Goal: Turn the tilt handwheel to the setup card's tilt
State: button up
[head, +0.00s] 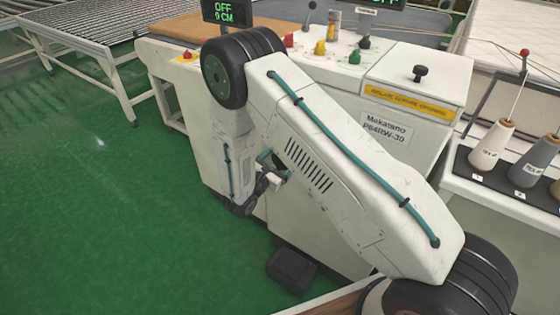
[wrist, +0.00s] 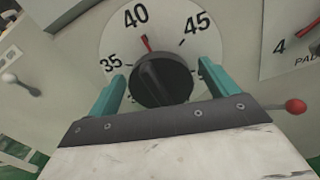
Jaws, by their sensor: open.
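The tilt handwheel appears to be the black round knob (wrist: 163,80) on a white dial (wrist: 115,45) in the wrist view. The dial reads 35, 40 and 45, and a red pointer (wrist: 146,43) above the knob points close to 40. My gripper (wrist: 163,73) is open, with one teal finger on each side of the knob. I cannot tell whether either finger touches it. In the head view my arm covers the front of the machine, and the dial does not show. I cannot make out a setup card in either view.
A second dial (wrist: 295,40) with a red needle is at the upper right of the wrist view. A red-ball lever (wrist: 294,106) and a grey lever (wrist: 22,83) flank the knob. The white machine (head: 385,140) stands by a spool rack (head: 500,190); green floor (head: 90,200) is clear at left.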

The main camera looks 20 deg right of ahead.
jog(key=shift+d, duration=0.1)
jog(key=c, duration=1)
jog(key=shift+n, duration=0.3)
jog(key=n, duration=0.4)
jog(key=shift+w+f+n, duration=0.1)
jog(key=shift+n, duration=0.3)
jog(key=n, duration=1.1)
jog(key=shift+w+a+f+n, duration=0.1)
jog(key=shift+a+f+n, duration=0.1)
jog(key=shift+n, duration=0.1)
jog(key=n, duration=0.6)
jog(key=shift+f+n, duration=0.2)
jog(key=shift+n, duration=0.1)
